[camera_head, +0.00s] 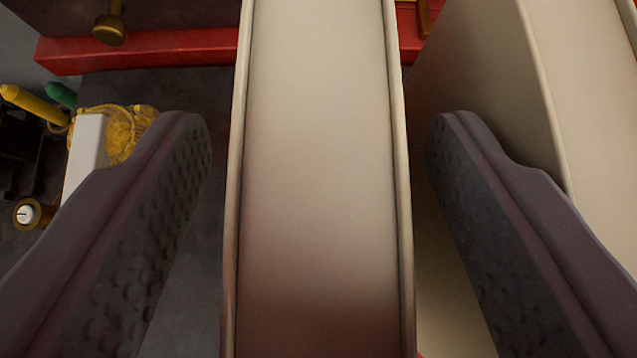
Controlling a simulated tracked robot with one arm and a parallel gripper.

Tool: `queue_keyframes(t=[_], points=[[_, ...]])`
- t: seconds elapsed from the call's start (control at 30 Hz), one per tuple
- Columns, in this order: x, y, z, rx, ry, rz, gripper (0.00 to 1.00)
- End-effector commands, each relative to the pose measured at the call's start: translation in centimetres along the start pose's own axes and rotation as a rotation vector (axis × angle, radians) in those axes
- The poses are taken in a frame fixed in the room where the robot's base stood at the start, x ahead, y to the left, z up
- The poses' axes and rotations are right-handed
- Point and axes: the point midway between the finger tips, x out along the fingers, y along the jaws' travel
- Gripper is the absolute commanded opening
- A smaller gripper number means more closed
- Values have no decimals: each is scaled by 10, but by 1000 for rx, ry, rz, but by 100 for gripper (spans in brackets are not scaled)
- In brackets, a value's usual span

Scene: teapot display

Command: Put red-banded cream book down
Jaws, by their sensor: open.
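A cream book (320,170) stands between the two fingers of my gripper (320,125), its pale page edge and thin cover edges facing me. The dark, dimpled fingers are open, with a gap on each side of the book, and do not touch it. Both ends of the book run out of the frame.
A second cream book (590,100) stands close on the right, beside the right finger. A red ledge (140,50) and a brass knob (110,30) are at the back. On the left are a yellow woven object (125,130), a white block (85,150) and a small brass-rimmed dial (27,213).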

Motion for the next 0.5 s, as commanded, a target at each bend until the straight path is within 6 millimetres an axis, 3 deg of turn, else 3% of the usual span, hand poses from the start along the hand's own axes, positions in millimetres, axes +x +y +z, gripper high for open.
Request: queue_keyframes(t=[0.23, 0.4, 0.43, 0.5], points=[[1, 0, 0, 0, 1, 0, 54], [1, 0, -1, 1, 1, 0, 6], [1, 0, -1, 1, 1, 0, 0], [1, 0, -1, 1, 1, 0, 0]])
